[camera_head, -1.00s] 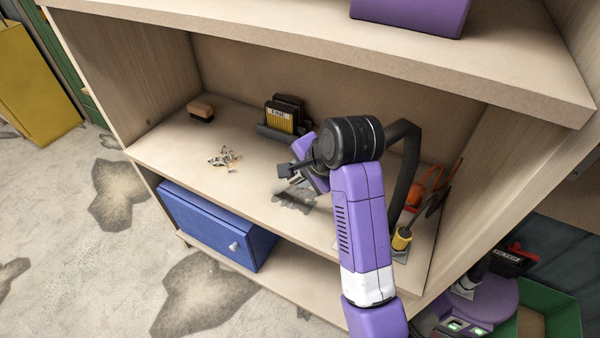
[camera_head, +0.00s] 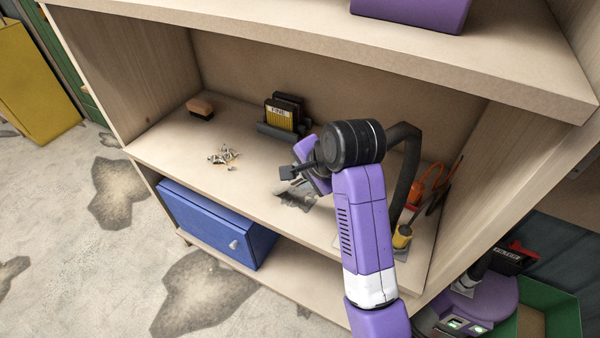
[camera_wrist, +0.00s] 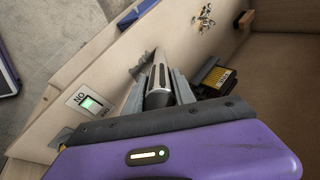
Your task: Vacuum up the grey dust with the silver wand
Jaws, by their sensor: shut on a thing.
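My gripper (camera_wrist: 159,92) is shut on the silver wand (camera_wrist: 161,62), whose slotted metal tube shows between the grey fingers in the wrist view. The wand points away from the gripper toward the shelf. The grey dust (camera_head: 295,196) is a ragged patch on the middle shelf, below my wrist in the head view. Part of it (camera_wrist: 143,66) shows beside the wand in the wrist view. I cannot tell whether the wand's tip touches the dust.
A heap of small metal parts (camera_head: 223,156) lies left of the dust. A brush (camera_head: 200,108) and a holder with yellow-labelled packs (camera_head: 281,117) stand farther back. A yellow-handled tool (camera_head: 402,237) and an orange-handled tool (camera_head: 428,183) stand at the right. An upper shelf (camera_head: 330,45) overhangs.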

